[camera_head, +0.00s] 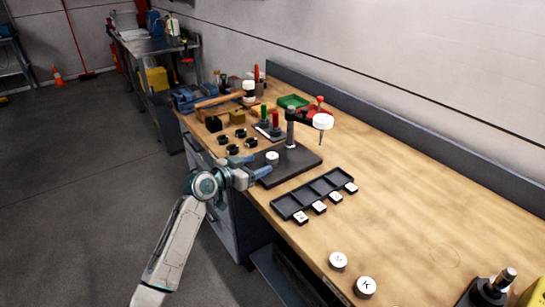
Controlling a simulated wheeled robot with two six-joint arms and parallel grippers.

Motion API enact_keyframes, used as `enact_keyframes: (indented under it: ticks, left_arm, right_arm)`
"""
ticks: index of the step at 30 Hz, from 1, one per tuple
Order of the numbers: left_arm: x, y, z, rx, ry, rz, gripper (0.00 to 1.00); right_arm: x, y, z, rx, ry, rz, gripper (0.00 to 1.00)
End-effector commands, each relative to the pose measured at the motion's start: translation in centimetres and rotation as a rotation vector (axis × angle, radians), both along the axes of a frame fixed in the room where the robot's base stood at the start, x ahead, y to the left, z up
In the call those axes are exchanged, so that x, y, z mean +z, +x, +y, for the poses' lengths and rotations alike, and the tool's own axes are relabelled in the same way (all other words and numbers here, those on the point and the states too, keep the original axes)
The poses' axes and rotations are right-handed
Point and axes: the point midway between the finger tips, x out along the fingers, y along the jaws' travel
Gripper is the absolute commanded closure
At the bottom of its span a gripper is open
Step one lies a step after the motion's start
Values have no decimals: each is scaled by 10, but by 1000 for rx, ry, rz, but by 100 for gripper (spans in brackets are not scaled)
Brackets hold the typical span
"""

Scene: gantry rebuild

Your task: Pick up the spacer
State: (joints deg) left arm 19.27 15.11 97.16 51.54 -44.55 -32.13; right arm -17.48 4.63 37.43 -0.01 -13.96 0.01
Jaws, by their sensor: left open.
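A small white round piece (272,157) sits on the black base plate (291,163) of a small press; it may be the spacer, but I cannot tell for sure. Two larger white discs with dark letters, one (338,261) farther and one (365,287) nearer, lie on the bench in front. My left gripper (262,167) is open, with blue fingers, at the near left edge of the base plate, close to the small white piece. I see nothing between its fingers. My right gripper is not in view.
The press post and white-headed arm (323,122) rise over the plate. A black compartment tray (314,194) with white lettered tags lies to its right. The bench's right half is mostly clear.

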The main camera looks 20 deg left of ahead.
Motion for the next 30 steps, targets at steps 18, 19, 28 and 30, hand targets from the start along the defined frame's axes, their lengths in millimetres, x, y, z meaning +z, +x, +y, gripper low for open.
enact_keyframes:
  ticks: [18, 19, 28, 30]
  left_arm:
    - [-6, 53, -22, 0, 2, 1, 39]
    - [-6, 53, -22, 0, 2, 1, 39]
    - [-7, 53, -22, 0, 3, 1, 68]
    - [-7, 53, -22, 0, 3, 1, 82]
  right_arm:
    - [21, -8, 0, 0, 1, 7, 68]
    - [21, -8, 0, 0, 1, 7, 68]
    - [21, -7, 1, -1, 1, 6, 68]
    - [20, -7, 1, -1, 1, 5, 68]
